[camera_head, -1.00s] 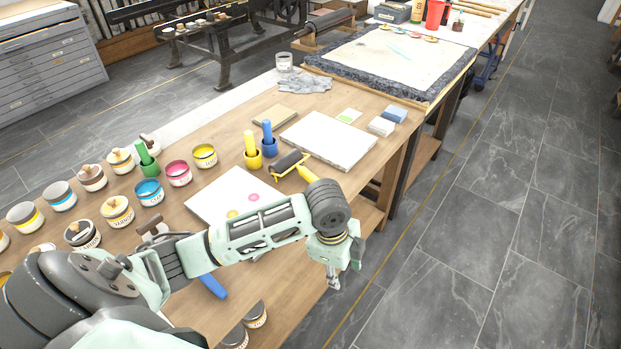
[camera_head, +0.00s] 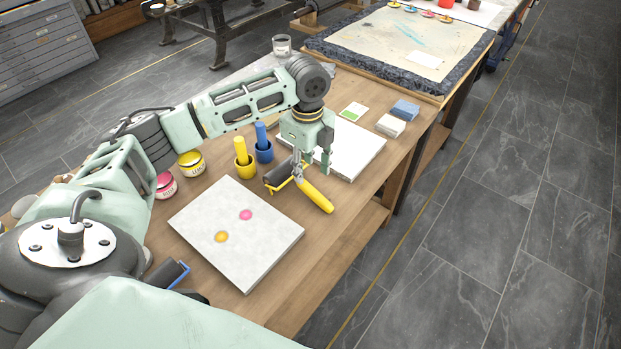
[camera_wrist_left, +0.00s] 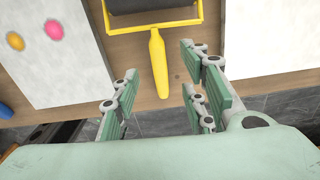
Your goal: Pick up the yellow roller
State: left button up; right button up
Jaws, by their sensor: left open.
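The yellow roller (camera_head: 312,193) lies on the wooden table between two white slabs. It has a black cylinder, a yellow frame and a yellow handle pointing to the table's front edge. My left gripper (camera_head: 313,172) is open and empty above the roller, near where the handle meets the frame. In the left wrist view the yellow roller (camera_wrist_left: 158,62) is at the top centre, its handle pointing down toward the gap between the open fingers of my left gripper (camera_wrist_left: 160,105). The fingers do not appear to touch it. My right gripper is not in view.
A white slab with yellow and pink ink spots (camera_head: 235,255) lies left of the roller. Another white slab (camera_head: 352,155) lies behind it. A blue-handled roller (camera_head: 167,274) is at lower left.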

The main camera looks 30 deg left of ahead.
aim_at(310, 187)
pick_arm(q)
jog(key=f, duration=0.2)
jog(key=d+f, duration=0.1)
jog(key=f, duration=0.1)
jog(key=shift+s+p, duration=0.3)
jog(key=shift+s, duration=0.05)
notch_tip(310, 187, down, 2)
jog(key=shift+w+a+f, duration=0.1)
jog(key=shift+w+f, duration=0.05)
jog(key=shift+f, duration=0.3)
jog(key=shift+c, duration=0.2)
jog(key=c, duration=0.7)
jog(key=shift+c, duration=1.3)
grip_shut()
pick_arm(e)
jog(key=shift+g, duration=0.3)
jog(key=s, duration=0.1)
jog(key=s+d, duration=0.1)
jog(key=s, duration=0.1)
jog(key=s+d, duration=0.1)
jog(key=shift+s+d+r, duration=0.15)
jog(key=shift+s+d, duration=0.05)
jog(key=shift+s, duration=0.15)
pick_arm(q)
jog(key=shift+r, duration=0.1)
